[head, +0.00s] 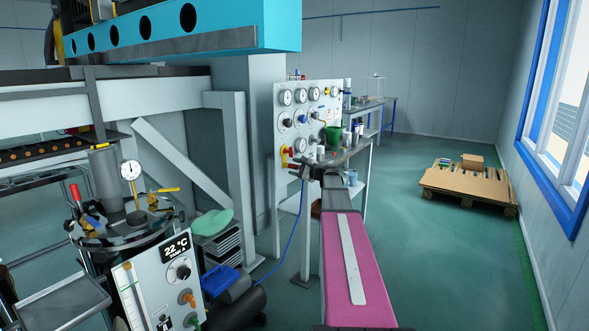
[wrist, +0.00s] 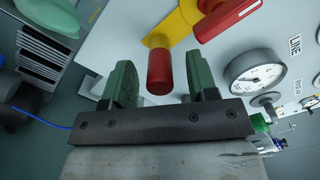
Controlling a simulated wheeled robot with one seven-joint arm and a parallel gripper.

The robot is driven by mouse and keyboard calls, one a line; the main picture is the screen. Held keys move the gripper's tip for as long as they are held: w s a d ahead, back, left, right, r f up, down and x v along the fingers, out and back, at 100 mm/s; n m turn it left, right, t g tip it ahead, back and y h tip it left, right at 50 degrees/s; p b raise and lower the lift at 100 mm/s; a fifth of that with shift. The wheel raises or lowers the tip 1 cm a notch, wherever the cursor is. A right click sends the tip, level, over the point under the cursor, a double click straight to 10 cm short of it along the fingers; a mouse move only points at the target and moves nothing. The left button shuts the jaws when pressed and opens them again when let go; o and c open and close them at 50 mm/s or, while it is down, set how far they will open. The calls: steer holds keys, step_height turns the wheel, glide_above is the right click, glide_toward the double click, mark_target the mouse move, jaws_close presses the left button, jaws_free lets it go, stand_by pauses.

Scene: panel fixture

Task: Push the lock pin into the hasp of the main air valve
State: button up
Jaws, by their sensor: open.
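The main air valve (head: 285,155) is a yellow and red fitting at the lower left of the gauge panel in the head view. In the wrist view its yellow plate (wrist: 158,40) and red handle (wrist: 228,17) are at the top. A red cylinder (wrist: 160,72), which looks like the lock pin, stands out from the yellow part. My gripper (wrist: 163,88) is open, with a green-padded finger on each side of the red cylinder and gaps at both sides. I cannot tell how deep the cylinder sits between the fingers. The hasp hole is not clear.
The gauge panel (head: 308,97) carries several dials; one gauge (wrist: 254,77) is close to the right finger in the wrist view. A blue cable (head: 276,245) hangs below. Open floor lies to the right.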

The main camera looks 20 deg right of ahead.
steer(key=v, duration=1)
steer(key=s+a+f+n+g+h, duration=0.1)
steer(key=s+a+f+n+g, duration=0.35)
steer(key=a+f, duration=0.5)
steer(key=s+a+f+n+g+h, duration=0.25)
steer(key=s+a+f+g, duration=0.2)
steer(key=a+f, duration=0.5)
steer(key=s+a+f+n+g+h, duration=0.1)
steer(key=s+a+f+n+h, duration=0.1)
steer(key=s, duration=0.4)
steer(key=s+a+f+n+g+h, duration=0.2)
steer(key=s+a+f+n+h, duration=0.1)
steer(key=s+f, duration=0.3)
steer(key=s+a+f+n+g+h, duration=0.2)
steer(key=s+a+f+n, duration=0.1)
steer(key=s, duration=0.4)
steer(key=shift+s+a+f+n, duration=0.2)
steer(key=shift+a+f+n, duration=0.2)
steer(key=shift+f+n, duration=0.55)
